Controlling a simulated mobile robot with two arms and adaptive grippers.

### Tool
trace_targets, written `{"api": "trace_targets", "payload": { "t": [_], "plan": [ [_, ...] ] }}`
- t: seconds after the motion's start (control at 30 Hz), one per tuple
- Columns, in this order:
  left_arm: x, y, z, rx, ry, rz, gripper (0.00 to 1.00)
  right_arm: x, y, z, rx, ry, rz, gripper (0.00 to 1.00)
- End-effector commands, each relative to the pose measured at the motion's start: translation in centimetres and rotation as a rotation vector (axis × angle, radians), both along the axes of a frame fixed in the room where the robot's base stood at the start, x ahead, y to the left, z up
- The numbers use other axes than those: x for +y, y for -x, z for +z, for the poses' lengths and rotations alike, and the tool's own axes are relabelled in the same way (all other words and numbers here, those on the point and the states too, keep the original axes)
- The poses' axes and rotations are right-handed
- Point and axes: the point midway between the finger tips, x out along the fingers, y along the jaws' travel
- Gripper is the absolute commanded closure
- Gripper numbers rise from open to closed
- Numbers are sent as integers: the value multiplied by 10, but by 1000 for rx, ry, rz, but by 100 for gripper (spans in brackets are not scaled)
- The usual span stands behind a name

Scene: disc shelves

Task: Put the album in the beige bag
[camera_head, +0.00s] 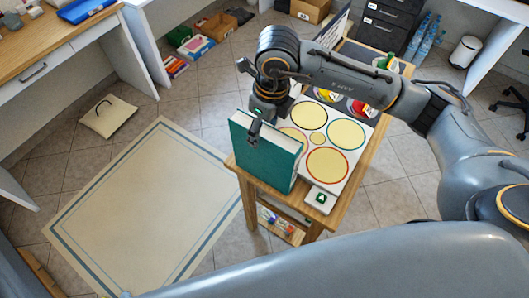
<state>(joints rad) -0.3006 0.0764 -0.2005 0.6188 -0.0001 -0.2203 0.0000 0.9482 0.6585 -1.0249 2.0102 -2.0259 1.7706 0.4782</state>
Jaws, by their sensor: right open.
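The teal album (267,158) stands upright at the left edge of a small wooden table, with its pale page edge showing on top. My right gripper (258,122) is at its top edge, open, with a dark finger over the near cover. Part of the gripper is hidden, and I cannot tell whether it touches the album. The beige bag (108,117) lies flat on the tiled floor at the left, its dark handle on top. My left gripper is out of view.
A cream rug (150,215) with a blue border covers the floor between table and bag. Books and boxes sit on the floor behind; a desk (62,45) stands at the left.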

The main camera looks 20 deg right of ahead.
Motion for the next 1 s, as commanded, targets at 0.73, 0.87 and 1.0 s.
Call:
{"api": "trace_targets", "payload": {
  "t": [0.73, 0.87, 1.0],
  "plan": [
    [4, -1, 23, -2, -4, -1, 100, -2, -4, -42, 1, -1, 1, 72],
    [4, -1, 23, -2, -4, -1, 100, -3, -4, -42, 1, -1, 1, 99],
    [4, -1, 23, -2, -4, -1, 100, -3, -4, -42, 1, -1, 1, 100]
  ]
}}
